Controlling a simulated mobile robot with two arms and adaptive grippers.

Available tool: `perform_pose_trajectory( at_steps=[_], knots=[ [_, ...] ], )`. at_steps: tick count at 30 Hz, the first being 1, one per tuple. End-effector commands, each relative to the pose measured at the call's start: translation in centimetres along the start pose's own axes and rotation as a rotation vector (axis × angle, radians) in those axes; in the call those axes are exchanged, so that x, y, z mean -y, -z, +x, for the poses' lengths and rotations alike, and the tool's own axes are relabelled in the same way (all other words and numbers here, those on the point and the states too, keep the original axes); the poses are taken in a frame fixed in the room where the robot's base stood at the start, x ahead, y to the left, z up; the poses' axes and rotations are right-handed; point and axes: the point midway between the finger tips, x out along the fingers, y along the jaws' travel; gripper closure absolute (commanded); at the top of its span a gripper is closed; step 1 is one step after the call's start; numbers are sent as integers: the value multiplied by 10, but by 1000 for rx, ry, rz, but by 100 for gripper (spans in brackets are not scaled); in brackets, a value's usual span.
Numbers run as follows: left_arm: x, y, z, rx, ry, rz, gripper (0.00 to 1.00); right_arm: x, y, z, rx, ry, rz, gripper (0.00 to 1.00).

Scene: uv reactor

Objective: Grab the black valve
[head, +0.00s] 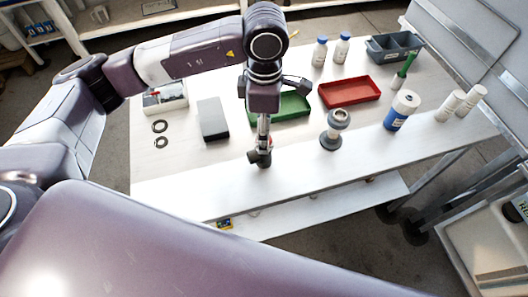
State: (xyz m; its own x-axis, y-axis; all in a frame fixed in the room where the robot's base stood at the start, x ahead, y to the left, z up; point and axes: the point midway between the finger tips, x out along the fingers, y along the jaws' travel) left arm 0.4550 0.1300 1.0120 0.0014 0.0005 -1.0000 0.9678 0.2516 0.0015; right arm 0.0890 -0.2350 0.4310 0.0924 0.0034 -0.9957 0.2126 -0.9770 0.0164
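My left arm reaches in from the left over the white table. Its wrist and gripper (264,97) are above the table's middle. Below the wrist a slim silver piece with reddish marks runs down to a dark, rounded end (260,158) near the table's front edge. This may be the black valve, but I cannot tell it surely from gripper parts. Whether the fingers touch or hold it is unclear. A grey, flanged round part (334,131) stands upright to the right, apart from the gripper. My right gripper is out of view.
On the white table (185,193) are a grey-black block (212,119), two black rings (160,134), a green tray (294,108), a red tray (349,92) and a blue-and-white jar (402,111). White bottles (461,103) stand at right, and a grey bin (394,46) behind. The front strip is mostly clear.

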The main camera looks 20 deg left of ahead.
Motion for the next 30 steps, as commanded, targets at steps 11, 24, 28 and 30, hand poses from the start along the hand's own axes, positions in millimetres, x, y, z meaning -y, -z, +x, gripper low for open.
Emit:
perform_pose_trajectory(
  at_steps=[11,24,28,30],
  knots=[
    [0,0,45,1,0,0,47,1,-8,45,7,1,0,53],
    [0,2,79,-2,5,-1,47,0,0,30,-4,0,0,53],
    [-2,3,98,-3,6,-2,47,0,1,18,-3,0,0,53],
    [-2,3,110,-2,5,-1,47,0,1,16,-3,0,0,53]
  ],
)
